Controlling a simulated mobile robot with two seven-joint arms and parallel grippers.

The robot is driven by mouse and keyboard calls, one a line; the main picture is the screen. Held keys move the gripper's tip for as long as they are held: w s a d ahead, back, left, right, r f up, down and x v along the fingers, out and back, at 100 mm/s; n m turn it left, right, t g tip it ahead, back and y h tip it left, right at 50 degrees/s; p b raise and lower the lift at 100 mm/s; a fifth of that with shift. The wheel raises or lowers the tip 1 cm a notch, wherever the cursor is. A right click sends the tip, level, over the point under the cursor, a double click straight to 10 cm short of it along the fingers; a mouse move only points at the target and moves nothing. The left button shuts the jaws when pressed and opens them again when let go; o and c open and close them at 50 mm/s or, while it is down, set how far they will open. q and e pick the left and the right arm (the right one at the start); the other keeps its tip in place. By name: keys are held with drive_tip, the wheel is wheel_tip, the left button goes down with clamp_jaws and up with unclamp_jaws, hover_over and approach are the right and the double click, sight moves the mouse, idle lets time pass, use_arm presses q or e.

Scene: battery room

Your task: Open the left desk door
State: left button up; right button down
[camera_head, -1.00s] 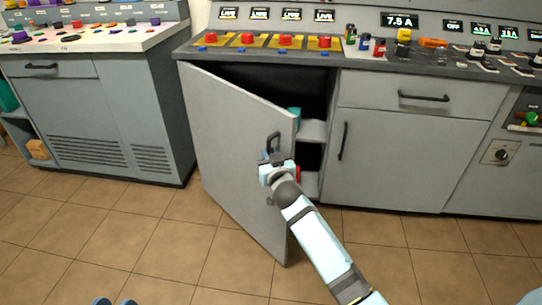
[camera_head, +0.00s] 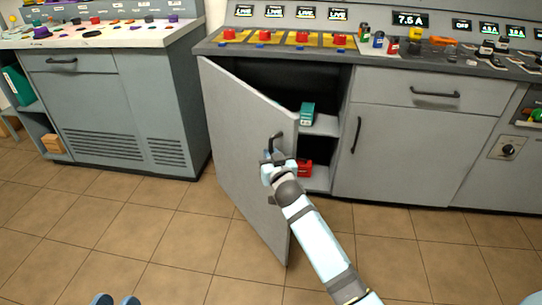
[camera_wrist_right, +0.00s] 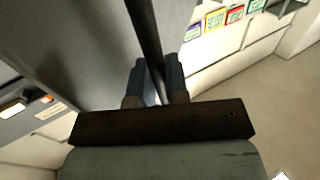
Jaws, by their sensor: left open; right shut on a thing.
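The left desk door (camera_head: 240,150) is a grey panel standing partly open, swung out toward me from its left edge. Its dark handle (camera_head: 277,142) is near the door's free edge. My right gripper (camera_head: 270,162) is shut on this handle. In the right wrist view the fingers of my right gripper (camera_wrist_right: 155,92) close around the dark bar of the handle (camera_wrist_right: 146,40). My left gripper (camera_head: 116,300) shows only as two blue fingertips at the bottom edge of the head view, apart and empty, away from the door.
Inside the cabinet are a shelf (camera_head: 322,124), a teal box (camera_head: 307,113) and a red box (camera_head: 304,168). A closed right door (camera_head: 395,155) adjoins the opening. Another grey desk (camera_head: 100,110) stands at left. The tiled floor (camera_head: 150,235) in front is clear.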

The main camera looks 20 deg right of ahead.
idle(0.3)
drive_tip(key=c, duration=1.2)
unclamp_jaws()
drive_tip(key=shift+o, duration=0.2)
